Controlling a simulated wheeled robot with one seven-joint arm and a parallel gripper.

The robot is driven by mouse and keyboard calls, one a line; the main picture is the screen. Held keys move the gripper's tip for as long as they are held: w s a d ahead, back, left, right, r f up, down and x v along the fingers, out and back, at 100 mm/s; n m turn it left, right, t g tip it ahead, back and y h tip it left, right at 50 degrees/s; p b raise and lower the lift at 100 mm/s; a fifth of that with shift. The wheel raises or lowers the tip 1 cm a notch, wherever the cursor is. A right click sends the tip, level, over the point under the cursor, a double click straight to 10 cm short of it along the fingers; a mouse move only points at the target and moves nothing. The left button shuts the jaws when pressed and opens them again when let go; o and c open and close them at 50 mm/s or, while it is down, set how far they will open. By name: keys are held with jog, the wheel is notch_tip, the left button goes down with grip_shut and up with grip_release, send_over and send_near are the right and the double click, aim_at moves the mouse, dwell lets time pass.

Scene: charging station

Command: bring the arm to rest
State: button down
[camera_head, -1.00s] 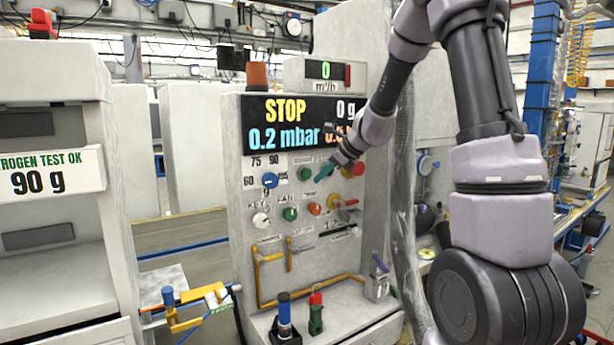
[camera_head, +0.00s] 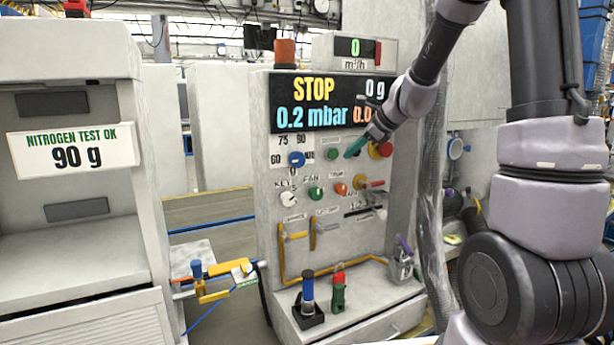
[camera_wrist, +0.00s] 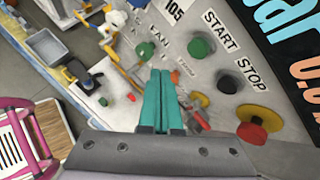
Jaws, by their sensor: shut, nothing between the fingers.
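My gripper (camera_head: 355,147) has teal fingers and is in front of the upper right part of the control panel (camera_head: 268,215). In the wrist view its fingers (camera_wrist: 160,100) are pressed together with nothing between them. They point over the panel, near the green START button (camera_wrist: 198,47) and the black STOP button (camera_wrist: 228,84). I cannot tell how close the fingertips are to the panel face. My arm reaches in from the upper right in the head view.
A red knob on a yellow disc (camera_head: 380,150) sits right beside my gripper. A white cabinet (camera_head: 70,240) stands left. The floor between them is partly open.

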jog(key=s+r+n, duration=0.8)
jog(key=s+n, duration=0.1)
jog(key=s, duration=0.4)
jog(key=s+d+r+n+h, duration=0.1)
jog(key=s+n, duration=0.3)
jog(key=s, duration=0.4)
jog(key=s+d+n+h, duration=0.3)
jog(key=s+d+n, duration=0.1)
jog(key=s, duration=0.4)
jog(key=shift+d+r+n, duration=0.15)
jog(key=shift+r+n, duration=0.25)
jog(key=shift+n, duration=0.2)
